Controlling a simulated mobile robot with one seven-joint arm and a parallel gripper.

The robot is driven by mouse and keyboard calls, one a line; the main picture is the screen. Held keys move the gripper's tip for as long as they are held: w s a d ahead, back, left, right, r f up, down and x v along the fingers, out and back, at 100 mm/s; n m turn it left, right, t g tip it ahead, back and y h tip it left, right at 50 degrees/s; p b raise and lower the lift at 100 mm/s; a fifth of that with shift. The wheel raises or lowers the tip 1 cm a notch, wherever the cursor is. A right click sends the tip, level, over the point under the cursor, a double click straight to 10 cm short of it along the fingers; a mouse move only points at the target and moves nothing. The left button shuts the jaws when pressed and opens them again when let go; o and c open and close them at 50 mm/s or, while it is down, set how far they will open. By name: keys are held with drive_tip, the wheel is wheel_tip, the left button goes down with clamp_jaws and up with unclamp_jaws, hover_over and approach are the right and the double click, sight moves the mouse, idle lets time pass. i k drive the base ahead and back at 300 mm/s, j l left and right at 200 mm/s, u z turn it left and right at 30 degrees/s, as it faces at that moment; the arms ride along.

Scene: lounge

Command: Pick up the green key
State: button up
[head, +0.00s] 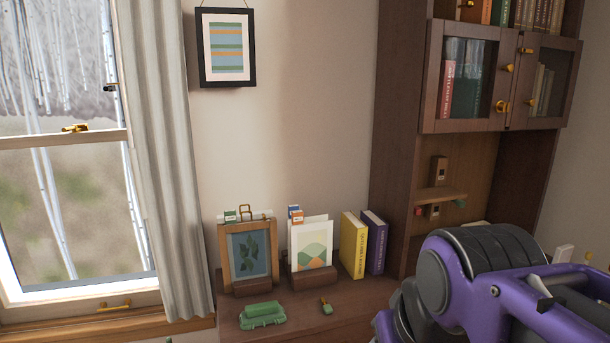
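A small key-like item (326,307) with a green part and a gold part lies on the brown wooden desk top (290,327), near its front and right of a green case. It is small in view, and its finer shape is hard to make out. My purple and black arm fills the lower right of the head view, apart from the small item in the picture. My gripper is not visible, so whether it is open or shut does not show.
The green case (262,314) lies left of the small item. Behind stand a framed leaf picture (250,255), a card (311,246) in a wooden holder (314,278), and yellow (352,245) and purple (374,242) books. A tall cabinet (397,140) rises at right.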

sight(327, 309)
drive_tip(key=z, duration=1.15)
drive_tip(key=u, duration=1.15)
drive_tip(key=i+l+u, duration=0.4)
drive_tip(key=i+l, duration=0.2)
drive_tip(key=i, duration=0.15)
